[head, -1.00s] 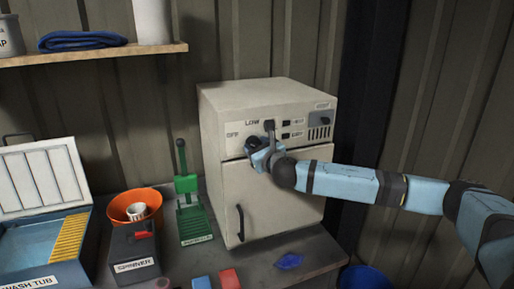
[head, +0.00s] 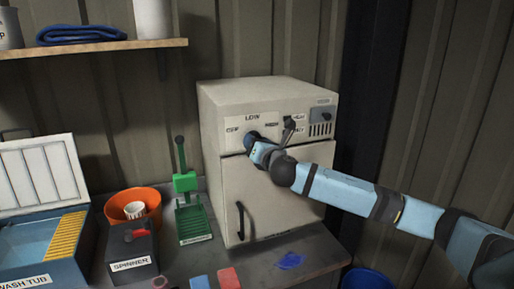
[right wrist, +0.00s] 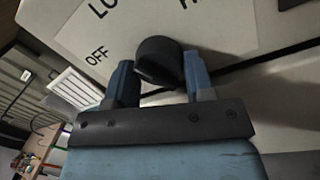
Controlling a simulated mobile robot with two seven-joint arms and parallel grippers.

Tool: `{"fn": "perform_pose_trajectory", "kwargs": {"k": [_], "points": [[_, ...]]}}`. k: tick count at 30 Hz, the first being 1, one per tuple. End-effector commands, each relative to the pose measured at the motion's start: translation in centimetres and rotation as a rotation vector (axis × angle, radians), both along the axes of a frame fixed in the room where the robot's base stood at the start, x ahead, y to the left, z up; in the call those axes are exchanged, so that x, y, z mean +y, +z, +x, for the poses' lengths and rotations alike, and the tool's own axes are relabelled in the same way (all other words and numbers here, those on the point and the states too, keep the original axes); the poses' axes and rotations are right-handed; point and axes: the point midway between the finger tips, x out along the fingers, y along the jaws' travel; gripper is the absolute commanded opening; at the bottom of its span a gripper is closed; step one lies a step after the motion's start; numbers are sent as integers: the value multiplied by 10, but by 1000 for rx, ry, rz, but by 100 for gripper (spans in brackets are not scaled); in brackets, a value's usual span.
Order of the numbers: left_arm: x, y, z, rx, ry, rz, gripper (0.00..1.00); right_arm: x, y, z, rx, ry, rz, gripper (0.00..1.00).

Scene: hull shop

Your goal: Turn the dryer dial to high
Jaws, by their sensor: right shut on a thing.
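The cream dryer (head: 270,195) stands on the bench against the corrugated wall, its front door shut. Its dark round dial (head: 251,137) is at the left of the upper panel, under the LOW label and beside OFF. My right gripper (head: 256,146) reaches in from the right and is shut on the dial. In the right wrist view the dial (right wrist: 160,58) sits between the two blue fingers, with OFF, part of LOW and an H on the plate behind. The dial's pointer cannot be made out. My left gripper is not in view.
Left of the dryer are a green press-like tool (head: 186,183), an orange bowl (head: 122,198), the spinner (head: 132,246) and the wash tub (head: 60,275). Red and blue pieces and a blue cloth (head: 290,260) lie in front. A shelf (head: 110,49) hangs above left.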

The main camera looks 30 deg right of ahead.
Motion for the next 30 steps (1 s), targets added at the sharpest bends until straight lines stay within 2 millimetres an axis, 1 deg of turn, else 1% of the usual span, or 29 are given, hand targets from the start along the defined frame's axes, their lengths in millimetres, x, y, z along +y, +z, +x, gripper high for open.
{"fn": "perform_pose_trajectory", "kwargs": {"k": [1,6,18,30], "points": [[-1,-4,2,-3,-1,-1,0,1,-4,0,-10,2,45,25],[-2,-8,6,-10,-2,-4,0,2,-4,0,-47,2,202,25],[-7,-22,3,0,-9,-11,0,3,-4,1,-135,1,572,25],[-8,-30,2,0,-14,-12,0,4,-2,1,-224,0,942,25]]}}
